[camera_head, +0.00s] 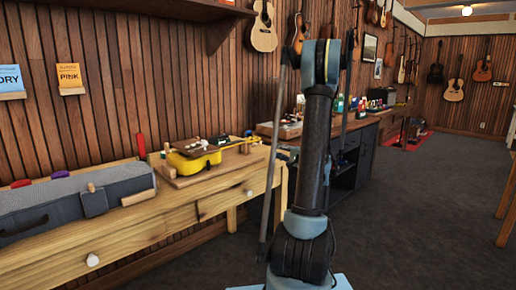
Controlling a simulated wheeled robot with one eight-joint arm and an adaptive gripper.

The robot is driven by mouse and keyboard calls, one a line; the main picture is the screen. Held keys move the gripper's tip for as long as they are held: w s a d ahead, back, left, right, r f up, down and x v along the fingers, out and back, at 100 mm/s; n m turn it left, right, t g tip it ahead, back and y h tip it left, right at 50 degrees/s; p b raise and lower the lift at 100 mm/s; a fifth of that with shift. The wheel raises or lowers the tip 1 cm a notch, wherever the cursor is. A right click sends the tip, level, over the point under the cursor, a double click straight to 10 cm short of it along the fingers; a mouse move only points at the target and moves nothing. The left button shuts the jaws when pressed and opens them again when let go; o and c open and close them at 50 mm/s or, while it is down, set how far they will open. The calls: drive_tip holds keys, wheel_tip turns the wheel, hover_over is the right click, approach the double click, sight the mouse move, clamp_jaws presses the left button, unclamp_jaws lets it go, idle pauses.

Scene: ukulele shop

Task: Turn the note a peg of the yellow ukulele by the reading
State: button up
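The yellow ukulele (194,164) lies on a wooden board (212,172) on top of the light wooden bench against the left wall. Its body faces up, and a neck-like part points right, towards my arm. The pegs are too small to tell apart, so I cannot make out the note a peg. No tuner reading is legible. My arm stands upright in front of the bench, right of the ukulele. My gripper is not in view.
A grey case (70,203) lies on the left of the light wooden bench (178,204). A dark cabinet (366,150) stands beyond my arm. Two signs (69,78) (11,81) and several guitars (263,30) hang on the walls. The grey floor (440,200) at right is clear.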

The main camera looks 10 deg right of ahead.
sight(255, 144)
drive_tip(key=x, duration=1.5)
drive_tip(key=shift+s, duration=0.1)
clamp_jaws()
